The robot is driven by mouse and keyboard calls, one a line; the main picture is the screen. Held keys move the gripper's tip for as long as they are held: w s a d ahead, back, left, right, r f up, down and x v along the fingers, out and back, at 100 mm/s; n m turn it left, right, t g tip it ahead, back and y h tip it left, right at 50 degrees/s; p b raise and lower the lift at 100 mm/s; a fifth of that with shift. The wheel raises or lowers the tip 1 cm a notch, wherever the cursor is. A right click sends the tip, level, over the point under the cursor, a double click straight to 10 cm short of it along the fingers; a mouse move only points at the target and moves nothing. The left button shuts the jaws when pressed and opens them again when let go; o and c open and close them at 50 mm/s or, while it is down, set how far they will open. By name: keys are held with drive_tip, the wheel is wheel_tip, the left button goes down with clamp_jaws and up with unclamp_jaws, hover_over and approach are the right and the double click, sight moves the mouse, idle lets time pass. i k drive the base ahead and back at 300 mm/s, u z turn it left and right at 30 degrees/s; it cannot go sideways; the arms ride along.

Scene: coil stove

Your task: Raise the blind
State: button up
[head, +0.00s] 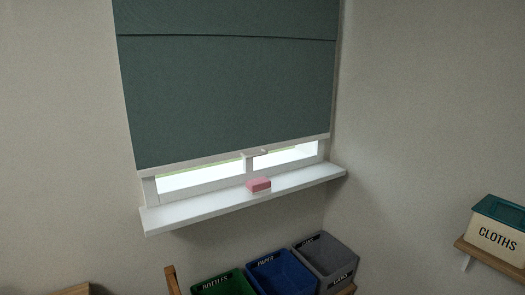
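A dark green blind (225,90) hangs over the window and covers most of it. A pale bar (200,161) runs along its lower edge, with a small handle or tab (257,152) near the middle. Below the bar a narrow strip of bright window (195,178) shows, with its white frame. The blind's top is cut off by the picture. My gripper is not in the head view.
A pink and white sponge-like block (259,185) lies on the white sill (190,212), below the tab. Below stand a green BOTTLES bin (224,284), a blue PAPER bin (281,273) and a grey bin (325,258). A CLOTHS box (497,232) sits on a shelf (485,254) at right.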

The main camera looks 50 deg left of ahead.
sight(192, 101)
drive_tip(key=u, duration=0.4)
drive_tip(key=i, duration=1.05)
drive_tip(key=u, duration=1.75)
drive_tip(key=i, duration=1.05)
drive_tip(key=u, duration=0.8)
